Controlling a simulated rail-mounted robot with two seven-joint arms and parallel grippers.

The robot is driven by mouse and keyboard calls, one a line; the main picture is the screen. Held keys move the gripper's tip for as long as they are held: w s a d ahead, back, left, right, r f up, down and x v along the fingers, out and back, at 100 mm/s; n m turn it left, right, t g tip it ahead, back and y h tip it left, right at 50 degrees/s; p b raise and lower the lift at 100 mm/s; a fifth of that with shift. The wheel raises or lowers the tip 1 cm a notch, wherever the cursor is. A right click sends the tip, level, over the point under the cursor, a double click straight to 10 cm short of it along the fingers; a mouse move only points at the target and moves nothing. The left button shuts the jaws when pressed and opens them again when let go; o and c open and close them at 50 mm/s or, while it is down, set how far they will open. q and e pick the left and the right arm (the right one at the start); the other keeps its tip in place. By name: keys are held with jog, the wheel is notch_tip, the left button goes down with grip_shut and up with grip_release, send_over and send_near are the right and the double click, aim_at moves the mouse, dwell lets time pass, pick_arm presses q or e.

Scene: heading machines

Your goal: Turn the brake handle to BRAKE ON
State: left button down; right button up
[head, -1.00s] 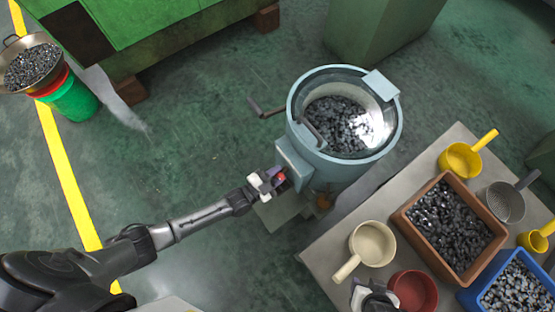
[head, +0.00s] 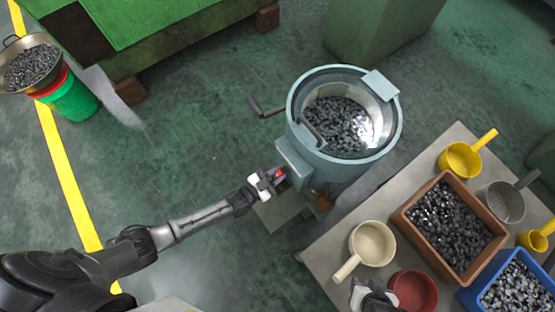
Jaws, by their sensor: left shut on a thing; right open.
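The machine is a pale blue round drum (head: 372,172) with a grey-blue box (head: 293,163) on its front left side. My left gripper (head: 273,181) is at the face of this box, shut on a small red-ended part that appears to be the brake handle (head: 280,173). The fingers hide most of it, and no BRAKE ON marking is readable. My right gripper (head: 372,295) is open at the bottom edge, beside the table's pans and away from the drum; its tips are partly cut off.
A dark crank lever (head: 265,107) sticks out left of the drum. The table (head: 325,255) at right holds a brown bin (head: 408,218), a blue bin (head: 475,293), a cream pan (head: 373,243), a red pot (head: 414,290) and yellow scoops. Open floor lies left of the drum.

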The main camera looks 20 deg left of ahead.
pick_arm(q)
jog(key=n, duration=0.6)
pick_arm(e)
jog(key=shift+d+f, duration=0.15)
jog(key=shift+f, duration=0.05)
pick_arm(q)
jog(key=shift+n+b, duration=0.3)
jog(key=shift+n, duration=0.6)
pick_arm(e)
jog(key=shift+f, duration=0.1)
pick_arm(q)
jog(key=shift+d+n, duration=0.1)
jog(key=shift+n, duration=0.3)
jog(key=c, duration=1.1)
grip_release()
jog(key=shift+o, duration=0.7)
jog(key=shift+s, duration=0.15)
jog(key=p+v, duration=0.1)
jog(key=v, duration=1.2)
jog(key=shift+s+a, duration=0.25)
pick_arm(e)
jog(key=shift+r, duration=0.7)
